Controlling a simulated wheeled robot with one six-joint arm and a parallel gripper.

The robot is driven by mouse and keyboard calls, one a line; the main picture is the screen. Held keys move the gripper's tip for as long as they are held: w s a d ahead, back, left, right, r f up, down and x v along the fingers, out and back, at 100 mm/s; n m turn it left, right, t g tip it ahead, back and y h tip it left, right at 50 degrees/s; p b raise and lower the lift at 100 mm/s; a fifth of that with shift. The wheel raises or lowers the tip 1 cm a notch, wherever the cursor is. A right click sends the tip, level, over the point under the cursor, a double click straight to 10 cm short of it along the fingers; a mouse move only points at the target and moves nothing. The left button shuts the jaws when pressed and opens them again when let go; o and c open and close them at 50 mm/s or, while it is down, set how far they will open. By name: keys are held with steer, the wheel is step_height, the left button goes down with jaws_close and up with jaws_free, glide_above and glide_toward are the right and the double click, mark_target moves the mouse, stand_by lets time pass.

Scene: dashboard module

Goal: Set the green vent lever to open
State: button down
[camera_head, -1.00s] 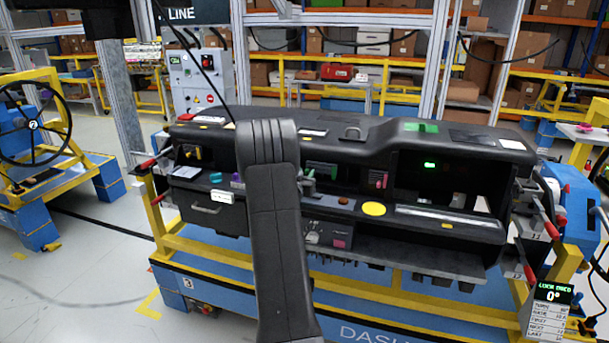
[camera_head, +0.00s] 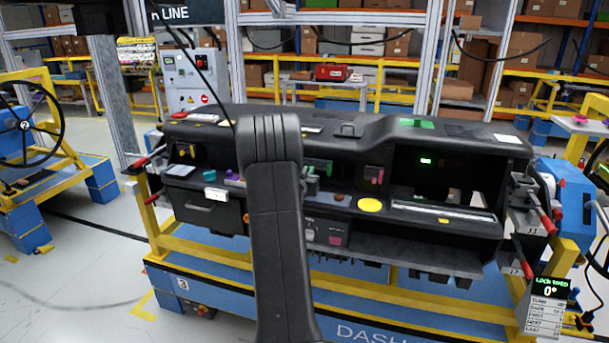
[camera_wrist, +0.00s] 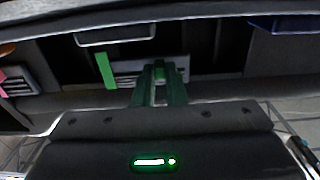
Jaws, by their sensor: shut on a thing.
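The green vent (camera_head: 321,168) sits in the dashboard's front recess, just right of my arm in the head view and partly covered by it. In the wrist view, its grey slats (camera_wrist: 126,70) show beside an upright bright green bar (camera_wrist: 106,71). My gripper (camera_wrist: 159,73) is in front of the slats, shut on a small green piece between its fingertips, which appears to be the green vent lever (camera_wrist: 158,68). The fingers hide much of it, so its exact setting is unclear. In the head view my arm mostly hides the gripper.
The black dashboard (camera_head: 215,135) rests on a yellow and blue stand. A pink-marked vent (camera_head: 374,174) is right of the green one. A yellow disc (camera_head: 370,205) lies on the ledge below. A dashboard edge spans the top of the wrist view, close to the gripper.

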steer(key=c, duration=1.5)
jaws_free()
steer(key=shift+s, duration=0.1)
steer(key=b+v, duration=0.3)
steer(key=v, duration=1)
steer(key=shift+s+a, duration=0.15)
steer(key=shift+s, duration=0.15)
steer(key=shift+w, duration=0.1)
steer(key=p+x, duration=0.3)
steer(key=x, duration=1)
steer(key=shift+w, duration=0.2)
steer(key=shift+w+r, duration=0.1)
steer(key=shift+w, duration=0.1)
steer(key=shift+w+a+p, duration=0.1)
steer(key=shift+a+p, duration=0.3)
